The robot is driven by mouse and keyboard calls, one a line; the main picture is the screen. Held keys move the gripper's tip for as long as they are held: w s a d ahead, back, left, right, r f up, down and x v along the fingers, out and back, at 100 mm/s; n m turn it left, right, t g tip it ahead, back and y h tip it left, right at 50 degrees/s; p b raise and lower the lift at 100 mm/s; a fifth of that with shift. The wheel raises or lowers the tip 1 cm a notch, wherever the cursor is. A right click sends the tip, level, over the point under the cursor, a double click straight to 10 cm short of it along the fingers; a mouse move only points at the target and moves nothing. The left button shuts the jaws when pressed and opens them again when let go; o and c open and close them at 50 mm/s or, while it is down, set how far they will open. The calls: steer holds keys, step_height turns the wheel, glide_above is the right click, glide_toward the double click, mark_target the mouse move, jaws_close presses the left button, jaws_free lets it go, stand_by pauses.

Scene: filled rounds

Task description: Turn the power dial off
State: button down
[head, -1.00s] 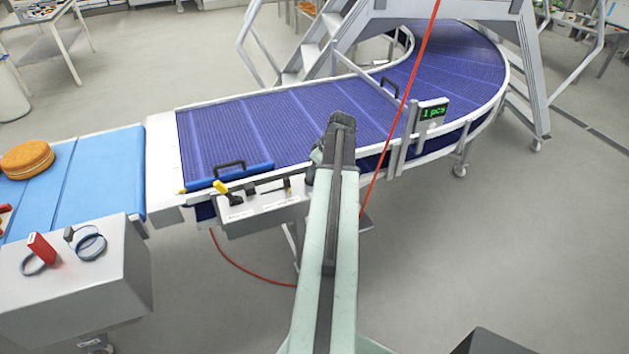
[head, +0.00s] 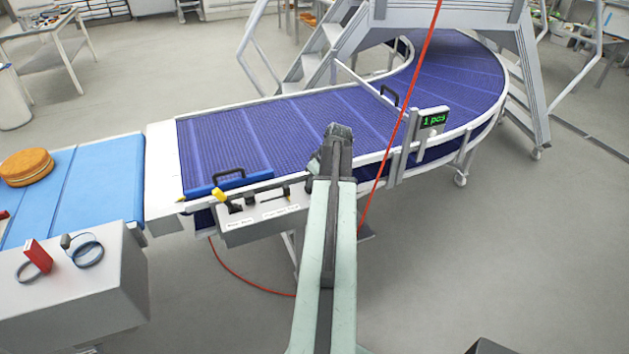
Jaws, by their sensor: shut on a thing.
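A grey control box (head: 250,232) is fixed to the near side of the curved blue conveyor. A yellow-tipped black lever (head: 220,197) and a dark slider-like control (head: 272,197) sit on its top, above two white labels too small to read. I make out no power dial; the box's right end is behind my arm. My arm rises up the middle of the picture, its dark upper joint in front of the conveyor's near edge. My gripper is hidden behind the arm, so its jaws and anything between them do not show.
A red cable (head: 402,115) crosses near my arm. A light blue belt (head: 98,185) carries an orange-brown round (head: 26,167).

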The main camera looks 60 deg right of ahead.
steer(key=m, duration=0.2)
steer(key=m+h, duration=0.1)
steer(key=m, duration=0.1)
steer(key=m+g+h, duration=0.1)
steer(key=shift+a+m, duration=0.25)
steer(key=shift+m, duration=0.15)
steer(key=m, duration=0.2)
steer(key=m+g+h, duration=0.1)
steer(key=m, duration=0.1)
steer(key=shift+w+m+g, duration=0.1)
steer(key=shift+m+g, duration=0.2)
steer(key=shift+m, duration=0.1)
steer(key=c, duration=1.4)
jaws_free()
steer(key=shift+o, duration=0.2)
steer(key=p+v, duration=0.7)
steer(key=shift+a+r, duration=0.2)
steer(key=shift+r, duration=0.1)
